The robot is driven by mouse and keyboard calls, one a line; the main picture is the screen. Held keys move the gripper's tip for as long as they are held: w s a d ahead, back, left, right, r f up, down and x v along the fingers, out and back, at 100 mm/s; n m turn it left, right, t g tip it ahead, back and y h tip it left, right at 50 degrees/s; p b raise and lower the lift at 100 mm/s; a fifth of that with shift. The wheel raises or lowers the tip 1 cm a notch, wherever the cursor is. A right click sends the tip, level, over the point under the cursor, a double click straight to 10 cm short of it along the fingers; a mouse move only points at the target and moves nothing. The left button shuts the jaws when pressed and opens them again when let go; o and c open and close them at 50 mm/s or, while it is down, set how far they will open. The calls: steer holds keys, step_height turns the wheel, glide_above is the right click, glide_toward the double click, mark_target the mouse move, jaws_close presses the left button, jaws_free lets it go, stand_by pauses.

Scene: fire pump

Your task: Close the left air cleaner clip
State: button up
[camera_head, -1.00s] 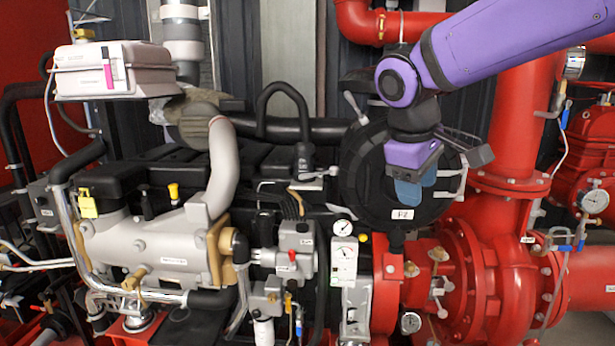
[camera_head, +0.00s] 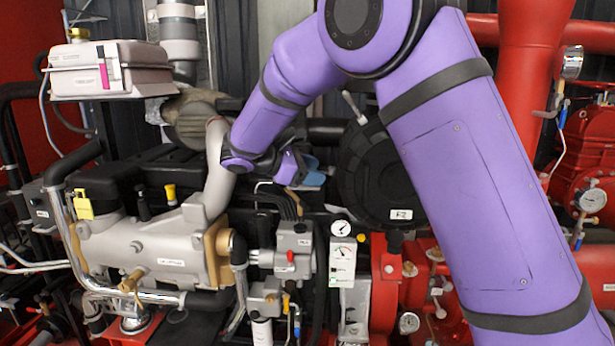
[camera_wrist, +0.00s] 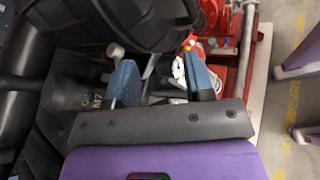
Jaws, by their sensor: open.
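The air cleaner (camera_head: 375,180) is a round black drum with a small white label. Its left clip (camera_head: 354,107) shows as a grey lever sticking out at the drum's upper left. My gripper (camera_head: 312,172) is just left of the drum, partly hidden behind my own wrist, with its blue fingers toward the drum. In the wrist view my gripper (camera_wrist: 162,77) is open, with two blue fingers apart. The air cleaner (camera_wrist: 130,15) fills the top there. A grey lever end (camera_wrist: 115,50), apparently the clip, is near the left finger; I cannot tell whether they touch.
The engine (camera_head: 150,245) with hoses stands below and left of my gripper. A gauge panel (camera_head: 342,255) is below the drum. Red pump pipework (camera_head: 590,205) is at right. My arm covers the drum's right side. Open floor (camera_wrist: 290,110) shows at right in the wrist view.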

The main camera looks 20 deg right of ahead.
steer(key=w+a+f+n+t+h, duration=0.35)
steer(key=w+a, duration=0.25)
steer(key=a, duration=0.3)
steer(key=shift+g, duration=0.45)
steer(key=x, duration=1)
steer(key=shift+w+d+f, duration=0.15)
steer(key=shift+d, duration=0.2)
steer(key=shift+c, duration=0.5)
jaws_close()
